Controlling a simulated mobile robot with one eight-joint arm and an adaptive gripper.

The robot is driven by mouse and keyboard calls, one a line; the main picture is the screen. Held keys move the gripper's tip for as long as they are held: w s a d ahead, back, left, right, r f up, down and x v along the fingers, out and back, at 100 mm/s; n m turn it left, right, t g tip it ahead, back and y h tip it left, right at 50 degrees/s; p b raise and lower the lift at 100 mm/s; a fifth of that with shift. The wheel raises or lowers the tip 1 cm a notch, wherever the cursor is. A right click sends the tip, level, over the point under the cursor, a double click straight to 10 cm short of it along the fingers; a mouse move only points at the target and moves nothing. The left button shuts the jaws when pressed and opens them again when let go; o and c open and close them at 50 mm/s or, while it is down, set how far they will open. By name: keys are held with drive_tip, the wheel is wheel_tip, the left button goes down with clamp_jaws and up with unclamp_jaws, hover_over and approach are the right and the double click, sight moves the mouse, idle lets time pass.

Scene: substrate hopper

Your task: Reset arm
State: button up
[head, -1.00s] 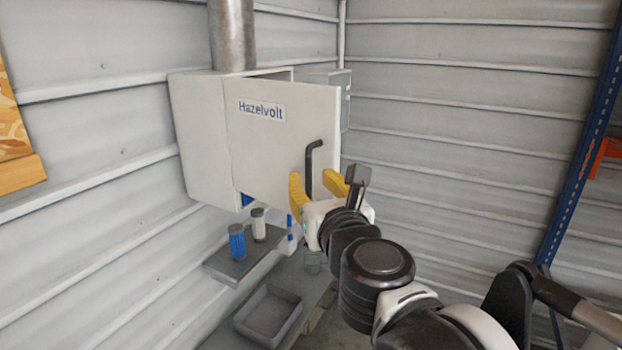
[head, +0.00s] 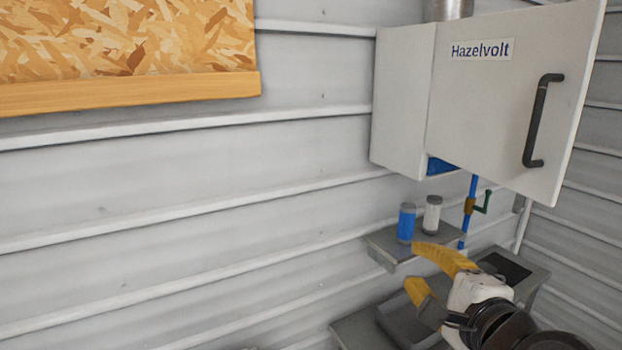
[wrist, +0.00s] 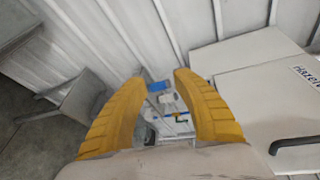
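My gripper (head: 436,274) has yellow fingers spread apart with nothing between them. It is in the lower right of the head view, in front of the small shelf and below the white Hazelvolt cabinet (head: 400,110). In the wrist view my gripper (wrist: 160,82) is also open and empty. The cabinet door (head: 500,105) stands partly open, with a black handle (head: 540,120). My gripper is apart from the handle.
A blue canister (head: 406,223) and a white canister (head: 432,215) stand on a grey shelf (head: 385,246). A blue pipe with a green-handled valve (head: 482,202) runs below the cabinet. A grey tray (head: 395,322) lies under my gripper. A chipboard panel (head: 120,45) hangs on the left wall.

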drive_tip(key=s+f+n+g+b, duration=0.2)
drive_tip(key=f+n+b, duration=0.4)
drive_tip(key=f, duration=0.7)
drive_tip(key=s+d+f+n+g+h+b, duration=0.1)
drive_tip(key=s+f+n+g+b, duration=0.2)
drive_tip(key=f, duration=1)
drive_tip(key=s+f+n+g+h+b, duration=0.1)
drive_tip(key=s+f+n+g+b, duration=0.2)
drive_tip(key=f+n+b, duration=0.6)
wheel_tip(320, 180, down, 4)
drive_tip(key=shift+s+d+f+b, duration=0.15)
drive_tip(key=shift+s+d+b, duration=0.25)
drive_tip(key=shift+b, duration=0.6)
drive_tip(key=shift+a, duration=0.1)
